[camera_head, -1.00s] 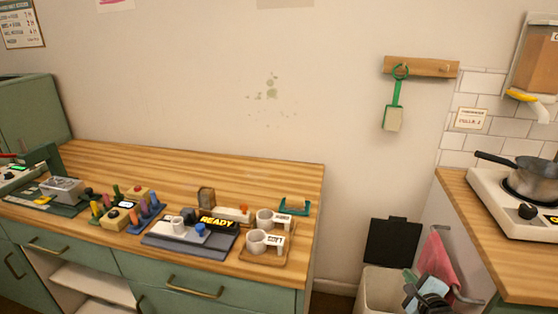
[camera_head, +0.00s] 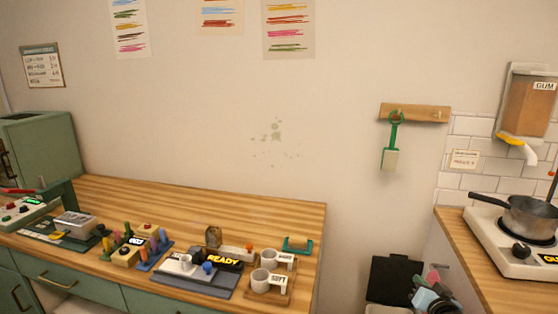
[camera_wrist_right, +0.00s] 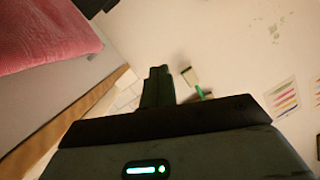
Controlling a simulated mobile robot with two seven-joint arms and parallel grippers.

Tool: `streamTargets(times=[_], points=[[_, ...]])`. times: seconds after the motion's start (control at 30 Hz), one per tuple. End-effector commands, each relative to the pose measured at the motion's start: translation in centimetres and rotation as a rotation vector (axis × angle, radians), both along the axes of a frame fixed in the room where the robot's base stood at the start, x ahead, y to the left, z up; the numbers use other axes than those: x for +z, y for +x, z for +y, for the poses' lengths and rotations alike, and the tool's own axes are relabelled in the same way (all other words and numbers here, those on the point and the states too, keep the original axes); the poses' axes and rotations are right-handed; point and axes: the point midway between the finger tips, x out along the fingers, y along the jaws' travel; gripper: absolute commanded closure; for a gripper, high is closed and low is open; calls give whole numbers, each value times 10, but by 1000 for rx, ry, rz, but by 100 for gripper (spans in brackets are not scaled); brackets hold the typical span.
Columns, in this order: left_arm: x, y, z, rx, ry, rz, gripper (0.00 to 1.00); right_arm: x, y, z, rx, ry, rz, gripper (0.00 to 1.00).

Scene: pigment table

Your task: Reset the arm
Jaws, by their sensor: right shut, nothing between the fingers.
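My right gripper (camera_head: 428,291) shows low at the right in the head view, in the gap between the two counters and in front of the pink towel (camera_head: 433,275). In the right wrist view its fingers (camera_wrist_right: 158,88) are together at the middle, with nothing between them. The pink towel fills the upper left corner (camera_wrist_right: 42,35) of that view. My left gripper is in neither view.
A wooden counter (camera_head: 120,193) at left carries a READY station (camera_head: 190,278), white cups and coloured vials. A pot (camera_head: 530,214) sits on a burner at right. A green scoop (camera_head: 393,140) hangs on the wall. A dark-lidded bin (camera_head: 393,275) stands in the gap.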

Motion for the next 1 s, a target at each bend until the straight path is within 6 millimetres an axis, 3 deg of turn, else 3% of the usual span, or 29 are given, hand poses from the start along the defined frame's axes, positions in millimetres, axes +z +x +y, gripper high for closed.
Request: streamTargets(times=[0.2,0.5,0.77,0.87,1.0], points=[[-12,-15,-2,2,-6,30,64,-2,-1,-3,68,-388,44,100],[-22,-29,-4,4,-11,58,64,-4,-2,-7,139,-760,92,100],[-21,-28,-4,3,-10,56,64,-76,-63,32,223,-709,163,100],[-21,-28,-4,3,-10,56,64,-105,-95,50,259,-684,196,100],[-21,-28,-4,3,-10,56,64,-147,-155,78,315,-638,255,100]])
